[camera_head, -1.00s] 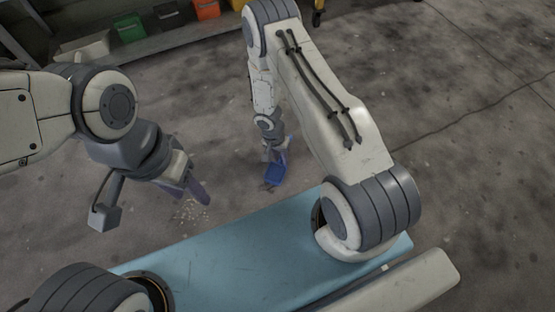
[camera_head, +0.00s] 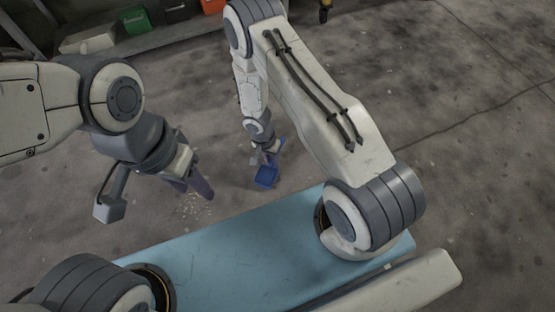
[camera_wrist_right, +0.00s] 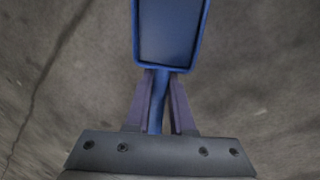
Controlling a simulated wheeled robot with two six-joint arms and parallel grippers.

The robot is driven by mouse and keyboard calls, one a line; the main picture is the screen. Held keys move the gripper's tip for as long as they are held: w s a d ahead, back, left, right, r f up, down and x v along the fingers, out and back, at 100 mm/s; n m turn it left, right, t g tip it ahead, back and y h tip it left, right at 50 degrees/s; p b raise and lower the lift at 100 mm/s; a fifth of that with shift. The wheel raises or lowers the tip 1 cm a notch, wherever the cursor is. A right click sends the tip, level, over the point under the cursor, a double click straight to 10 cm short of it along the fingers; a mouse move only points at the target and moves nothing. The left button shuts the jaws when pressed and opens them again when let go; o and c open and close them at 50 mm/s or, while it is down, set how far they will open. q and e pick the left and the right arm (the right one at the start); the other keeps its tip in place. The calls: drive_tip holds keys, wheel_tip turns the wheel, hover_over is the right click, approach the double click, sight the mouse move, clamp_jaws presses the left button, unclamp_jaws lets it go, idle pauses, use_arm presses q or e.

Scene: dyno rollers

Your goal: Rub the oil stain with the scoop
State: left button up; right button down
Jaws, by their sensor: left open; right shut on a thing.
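The blue scoop (camera_head: 266,177) is held by my right gripper (camera_head: 268,160) over the concrete floor, left of my right forearm. In the right wrist view its handle lies between the two fingers of the right gripper (camera_wrist_right: 159,92), and its rimmed pan (camera_wrist_right: 170,32) points away from them. My left gripper (camera_head: 198,188) is open and empty, pointing down near a scatter of pale granules (camera_head: 193,208) on the floor. I cannot make out a distinct oil stain; the floor has many dark patches, and my arms and base hide parts of it.
A low shelf (camera_head: 115,52) at the back left carries a white bin (camera_head: 88,41), a green bin (camera_head: 136,20) and an orange one (camera_head: 211,6). The floor (camera_head: 450,100) to the right is open, with a long crack.

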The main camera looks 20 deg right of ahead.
sight(249, 178)
drive_tip(key=shift+s+a+r+p, duration=0.15)
drive_tip(key=shift+a+p, duration=0.2)
drive_tip(key=shift+a, duration=1.15)
drive_tip(key=shift+s+a+f+p, duration=0.1)
drive_tip(key=shift+a+p, duration=0.25)
drive_tip(key=shift+a, duration=1.1)
drive_tip(key=shift+s+a, duration=0.1)
drive_tip(key=shift+a, duration=1.8)
wheel_tip(249, 178, up, 6)
drive_tip(key=p, duration=0.5)
drive_tip(key=shift+r+p, duration=1.3)
drive_tip(key=shift+r, duration=0.1)
